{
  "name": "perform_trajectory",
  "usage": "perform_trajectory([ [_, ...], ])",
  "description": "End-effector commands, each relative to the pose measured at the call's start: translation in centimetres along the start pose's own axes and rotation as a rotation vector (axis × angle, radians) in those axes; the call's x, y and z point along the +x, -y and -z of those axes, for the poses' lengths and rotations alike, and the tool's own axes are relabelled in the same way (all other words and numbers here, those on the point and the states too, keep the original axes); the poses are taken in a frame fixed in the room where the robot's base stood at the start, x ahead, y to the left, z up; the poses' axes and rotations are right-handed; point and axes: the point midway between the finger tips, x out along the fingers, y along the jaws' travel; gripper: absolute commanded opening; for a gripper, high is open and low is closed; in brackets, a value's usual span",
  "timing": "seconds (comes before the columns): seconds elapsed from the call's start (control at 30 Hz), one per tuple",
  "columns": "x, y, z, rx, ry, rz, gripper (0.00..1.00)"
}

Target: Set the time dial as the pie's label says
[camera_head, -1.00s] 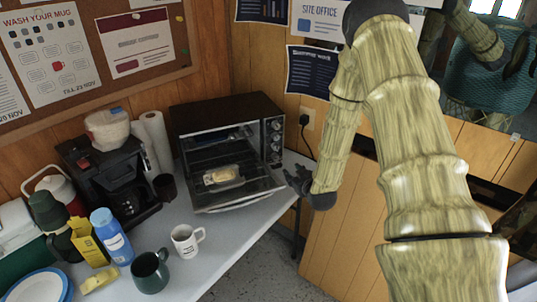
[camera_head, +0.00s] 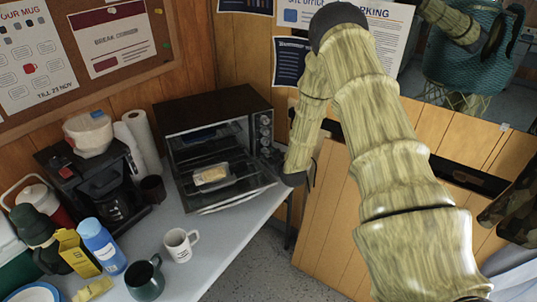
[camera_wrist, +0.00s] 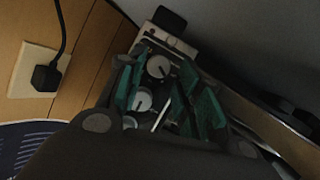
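The toaster oven (camera_head: 213,103) stands at the back of the table with its door (camera_head: 235,197) folded down. The pie (camera_head: 211,174), a pale item in a small packet or tray, lies inside the opening; its label is too small to read. A column of dials (camera_head: 264,132) runs down the oven's right side. The wrist view shows an upper dial (camera_wrist: 159,67) and a lower dial (camera_wrist: 142,101) between my fingers. My gripper (camera_wrist: 163,100) is open, with teal pads, close in front of the panel. Whether it touches a dial cannot be told. In the head view my arm partly hides it.
A coffee maker (camera_head: 100,180), paper towel roll (camera_head: 143,145) and dark cup (camera_head: 153,189) stand left of the oven. A white mug (camera_head: 178,245), green mug (camera_head: 145,278) and blue bottle (camera_head: 102,245) are nearer. A wall plug (camera_wrist: 46,77) with a cord is beside the panel.

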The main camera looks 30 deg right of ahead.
Motion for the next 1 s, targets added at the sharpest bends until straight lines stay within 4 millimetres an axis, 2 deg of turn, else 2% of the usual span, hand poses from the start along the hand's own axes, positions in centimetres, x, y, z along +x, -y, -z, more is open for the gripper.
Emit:
perform_trajectory([
  [0.23,2.0,-0.1,0.0,0.000,0.000,-0.001,0.35],
  [0.6,2.4,-0.2,-0.1,0.000,0.001,-0.002,0.35],
  [0.8,2.4,-0.2,-0.1,0.000,0.001,-0.002,0.02],
  [1.0,2.4,-0.2,-0.1,0.007,0.001,0.000,0.02],
])
